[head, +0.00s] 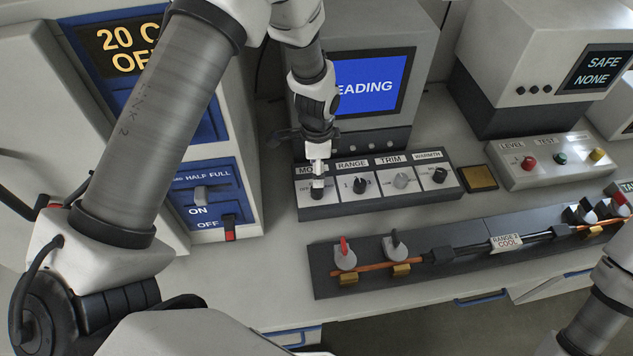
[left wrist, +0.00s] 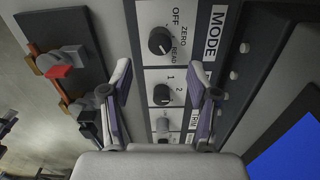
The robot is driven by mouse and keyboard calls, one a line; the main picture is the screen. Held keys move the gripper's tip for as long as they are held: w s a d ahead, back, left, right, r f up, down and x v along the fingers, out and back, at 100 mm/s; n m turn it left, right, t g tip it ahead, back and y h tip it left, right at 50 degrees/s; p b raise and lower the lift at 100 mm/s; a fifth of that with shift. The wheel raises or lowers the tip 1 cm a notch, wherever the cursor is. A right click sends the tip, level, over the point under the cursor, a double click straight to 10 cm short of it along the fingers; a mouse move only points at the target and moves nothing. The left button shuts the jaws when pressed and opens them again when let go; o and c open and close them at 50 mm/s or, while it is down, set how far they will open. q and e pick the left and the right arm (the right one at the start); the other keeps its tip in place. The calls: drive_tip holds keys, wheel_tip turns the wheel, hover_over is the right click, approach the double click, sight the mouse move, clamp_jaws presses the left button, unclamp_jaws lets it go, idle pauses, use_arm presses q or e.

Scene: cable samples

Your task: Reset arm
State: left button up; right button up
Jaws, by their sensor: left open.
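My left gripper (head: 318,172) hangs over the left end of the control panel in the head view, at the MODE knob (head: 317,193). In the left wrist view the gripper (left wrist: 160,70) is open, its two fingers apart with nothing held between them. The MODE knob (left wrist: 161,41) is just beyond the fingertips, with OFF, ZERO and READ marks; its pointer appears turned towards READ. The RANGE knob (left wrist: 162,95) lies between the fingers in that picture. Whether a finger touches the panel cannot be told. My right gripper is out of view.
A blue display (head: 372,83) with partly hidden lettering ending in "EADING" stands behind the panel. A cable fixture (head: 470,243) with clamps lies in front. A blue-faced unit (head: 205,195) stands left, and a button box (head: 545,165) right.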

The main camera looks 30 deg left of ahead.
use_arm(q)
wheel_tip(320, 180, up, 4)
drive_tip(key=shift+f, duration=0.2)
